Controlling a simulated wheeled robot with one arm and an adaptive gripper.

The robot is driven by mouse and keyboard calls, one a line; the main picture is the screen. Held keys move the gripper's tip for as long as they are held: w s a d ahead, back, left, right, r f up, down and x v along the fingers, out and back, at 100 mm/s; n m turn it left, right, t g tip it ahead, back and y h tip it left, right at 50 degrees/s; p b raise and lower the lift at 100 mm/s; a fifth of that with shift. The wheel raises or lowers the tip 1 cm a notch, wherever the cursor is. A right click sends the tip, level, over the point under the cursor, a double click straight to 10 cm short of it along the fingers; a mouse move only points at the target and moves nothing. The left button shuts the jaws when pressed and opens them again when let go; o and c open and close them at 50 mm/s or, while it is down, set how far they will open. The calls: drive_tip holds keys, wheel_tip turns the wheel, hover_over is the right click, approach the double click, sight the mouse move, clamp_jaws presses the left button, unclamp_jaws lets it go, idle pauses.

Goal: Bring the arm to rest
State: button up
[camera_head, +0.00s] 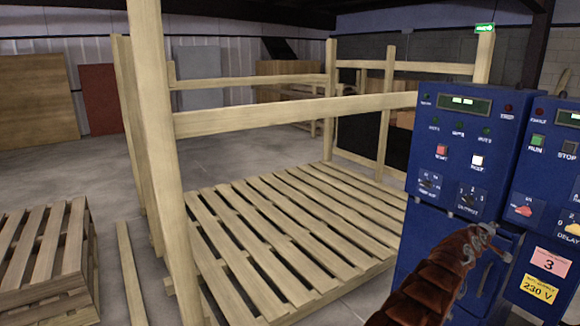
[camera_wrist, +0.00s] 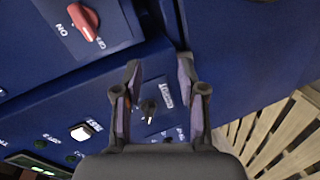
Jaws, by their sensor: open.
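My arm, in a brown ribbed sleeve, reaches up from the bottom of the head view in front of a blue control cabinet (camera_head: 455,130). My gripper (camera_head: 486,236) is at its end, near the cabinet's front below the knobs. In the wrist view my gripper (camera_wrist: 159,66) is open, with its two fingers apart and nothing between them. A small black rotary knob (camera_wrist: 148,108) on the blue panel shows behind the gap. Whether the fingers touch the cabinet cannot be told.
The cabinet has a display (camera_head: 464,103), a red button (camera_head: 441,151) and a white button (camera_head: 477,160). A second blue cabinet (camera_head: 545,190) adjoins it at the right. A wooden frame with a slatted floor (camera_head: 290,235) stands left of them. A pallet stack (camera_head: 45,250) is at far left.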

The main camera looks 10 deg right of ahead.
drive_tip(key=w+a+f+m+t+y, duration=0.1)
drive_tip(key=w+a+y, duration=0.4)
drive_tip(key=a, duration=0.7)
drive_tip(key=w+a+f+m+y, duration=0.1)
drive_tip(key=w+a+f+y, duration=0.15)
drive_tip(key=w+a, duration=0.75)
drive_tip(key=s+a+r+n+y, duration=0.1)
drive_tip(key=s+a+r+y, duration=0.15)
drive_tip(key=a, duration=0.75)
drive_tip(key=s+a+r+y+p, duration=0.1)
drive_tip(key=s+a+r+y, duration=0.2)
drive_tip(key=a, duration=0.7)
drive_tip(key=s+a+r+n+y, duration=0.1)
drive_tip(key=s+a+r, duration=0.25)
drive_tip(key=a, duration=0.75)
drive_tip(key=s+a+r+g+y, duration=0.1)
drive_tip(key=s+a+r+g, duration=0.1)
drive_tip(key=s+a, duration=0.55)
drive_tip(key=s+a+r+g, duration=0.2)
drive_tip(key=s+a, duration=0.3)
drive_tip(key=s, duration=0.6)
drive_tip(key=s+a+f+m+g, duration=0.1)
drive_tip(key=s+f+g, duration=0.1)
drive_tip(key=s, duration=1.4)
drive_tip(key=s+a+f+g+h+p, duration=0.1)
drive_tip(key=s+g, duration=0.1)
drive_tip(key=s, duration=1.4)
drive_tip(key=shift+f+m+g+p, duration=0.3)
drive_tip(key=shift+f+m+g, duration=0.05)
drive_tip(key=shift+m+g, duration=0.05)
